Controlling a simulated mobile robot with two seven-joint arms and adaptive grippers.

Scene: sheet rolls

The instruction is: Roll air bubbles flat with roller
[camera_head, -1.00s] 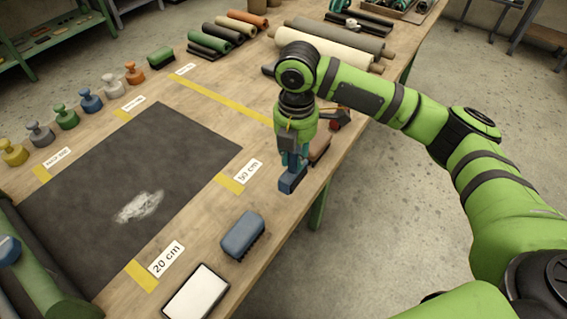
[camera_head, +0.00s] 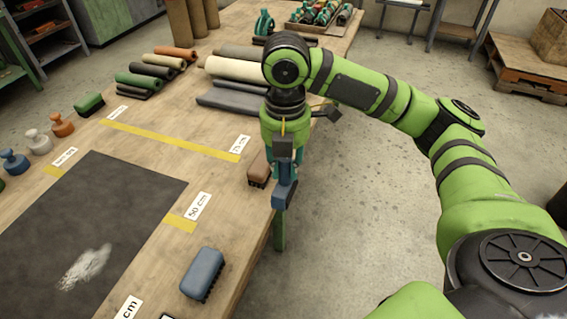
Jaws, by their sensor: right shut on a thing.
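A dark sheet (camera_head: 105,210) lies on the wooden table at the left, with a pale, whitish patch (camera_head: 86,268) near its lower part. My right gripper (camera_head: 284,172) points down at the table's right edge, shut on a dark blue block-like thing (camera_head: 285,195). That thing appears just past the edge, over the floor side. Its grip is partly hidden, and I cannot make out a roller shape. My left gripper is not in view.
A brown brush (camera_head: 259,170) sits beside my right gripper at the table edge. A blue brush (camera_head: 202,274) stands nearer. Yellow strips (camera_head: 175,140) and labels mark the table. Several rolls (camera_head: 235,68) lie farther back.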

